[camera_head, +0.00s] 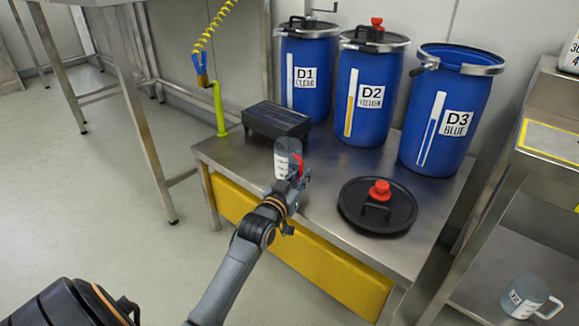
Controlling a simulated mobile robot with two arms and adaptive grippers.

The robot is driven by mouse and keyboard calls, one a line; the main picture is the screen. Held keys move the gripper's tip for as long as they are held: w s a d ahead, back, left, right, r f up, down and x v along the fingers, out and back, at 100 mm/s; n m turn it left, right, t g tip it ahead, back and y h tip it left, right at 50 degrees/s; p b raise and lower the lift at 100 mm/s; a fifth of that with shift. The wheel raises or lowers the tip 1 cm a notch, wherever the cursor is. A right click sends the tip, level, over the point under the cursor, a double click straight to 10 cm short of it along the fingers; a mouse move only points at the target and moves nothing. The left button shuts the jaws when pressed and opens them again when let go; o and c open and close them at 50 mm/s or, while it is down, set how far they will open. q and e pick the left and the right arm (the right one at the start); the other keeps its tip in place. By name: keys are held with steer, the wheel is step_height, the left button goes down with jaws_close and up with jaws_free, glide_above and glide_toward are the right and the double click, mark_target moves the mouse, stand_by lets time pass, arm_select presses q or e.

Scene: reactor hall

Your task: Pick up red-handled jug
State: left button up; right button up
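The red-handled jug (286,152) is a grey, see-through cup with a pale label. It stands upright near the front left edge of the steel table (323,206). Its red handle (299,162) is on the right side. My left gripper (300,177) is at the handle, in front and to the right of the jug. The fingers are small and partly hide the lower handle, so I cannot tell whether they are closed on it. My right gripper is not in view.
Blue drums D1 (308,80), D2 (367,100) and open D3 (440,120) stand at the back. A black lid (356,216) lies right of the jug; a black grated box (276,122) is behind it. Another jug (523,296) sits on the right lower shelf.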

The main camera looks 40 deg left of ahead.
arm_select(q)
jaws_close()
steer(key=shift+r, duration=0.2)
